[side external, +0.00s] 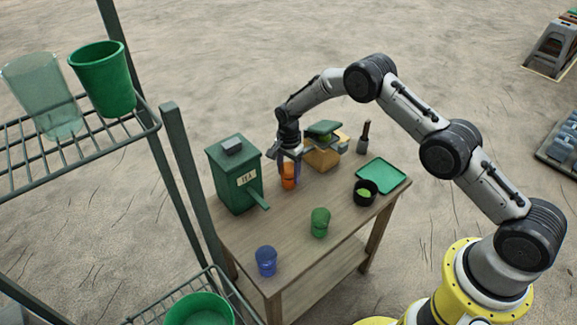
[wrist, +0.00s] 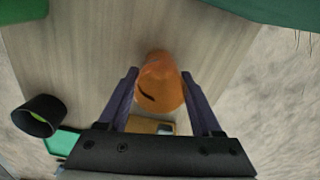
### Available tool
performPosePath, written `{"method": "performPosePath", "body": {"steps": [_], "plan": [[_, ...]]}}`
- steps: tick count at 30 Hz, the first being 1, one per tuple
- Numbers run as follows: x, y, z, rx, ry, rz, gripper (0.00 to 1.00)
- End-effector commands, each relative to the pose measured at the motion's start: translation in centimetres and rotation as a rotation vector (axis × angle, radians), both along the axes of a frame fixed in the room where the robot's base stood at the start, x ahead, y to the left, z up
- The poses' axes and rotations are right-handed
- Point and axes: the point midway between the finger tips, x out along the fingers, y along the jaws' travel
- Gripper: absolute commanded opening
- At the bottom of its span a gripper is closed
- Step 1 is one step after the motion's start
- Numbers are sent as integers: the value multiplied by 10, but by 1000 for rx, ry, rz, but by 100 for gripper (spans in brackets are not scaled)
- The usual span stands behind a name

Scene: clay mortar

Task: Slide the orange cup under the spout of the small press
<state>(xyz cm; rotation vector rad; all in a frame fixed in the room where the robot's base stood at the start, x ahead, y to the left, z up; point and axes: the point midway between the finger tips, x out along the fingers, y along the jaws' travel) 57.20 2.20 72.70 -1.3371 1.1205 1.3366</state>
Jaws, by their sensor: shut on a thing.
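The orange cup (side external: 288,170) stands on the wooden table, or very close to its top, beside the dark green box (side external: 228,178). My gripper (side external: 289,182) points down with its purple fingers on both sides of the cup, shut on it. In the wrist view the orange cup (wrist: 158,82) sits between the two fingers (wrist: 159,74). The green box has a label and a green spout-like bar (side external: 258,198) sticking out low at its front right. This looks like the press. The cup is behind and to the right of that bar, apart from it.
A blue cup (side external: 266,261) and a green cup (side external: 320,222) stand toward the table's front. A black pot (side external: 364,192) and green tray (side external: 384,174) are right. A wooden block with a green top (side external: 322,155) is behind. The tabletop (side external: 290,215) before the cup is clear.

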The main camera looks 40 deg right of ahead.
Motion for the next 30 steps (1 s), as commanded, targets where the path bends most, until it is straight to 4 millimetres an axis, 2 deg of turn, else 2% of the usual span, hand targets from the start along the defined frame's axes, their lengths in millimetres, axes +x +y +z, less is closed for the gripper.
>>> {"method": "performPosePath", "body": {"steps": [2, 15, 30], "plan": [[0, 0, -7, 0, -1, 0, 39], [16, -28, -4, 1, -3, -2, 39], [18, -32, -4, 0, -1, 0, 39]]}}
